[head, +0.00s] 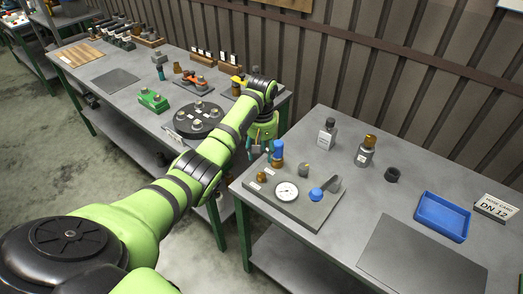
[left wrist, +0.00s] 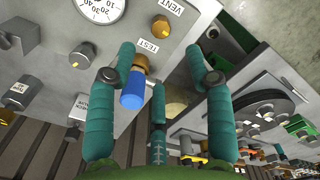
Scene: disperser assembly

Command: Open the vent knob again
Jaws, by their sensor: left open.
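The vent knob (left wrist: 160,27) is a small brass-yellow knob beside the VENT label on the grey gauge panel (left wrist: 205,15). It also shows in the head view (head: 261,177), at the panel's left end. My left gripper (left wrist: 161,62) is open, with its teal fingers spread. It hangs at the panel's back left corner, and the knob lies beyond the fingertips, apparently untouched. In the head view the left gripper (head: 262,142) is partly hidden by its own wrist. A blue-topped brass fitting (left wrist: 133,92) stands at the TEST label, close to the left-hand finger. My right gripper is not in view.
The panel also carries a round gauge (head: 286,191) and a blue knob (head: 316,194).

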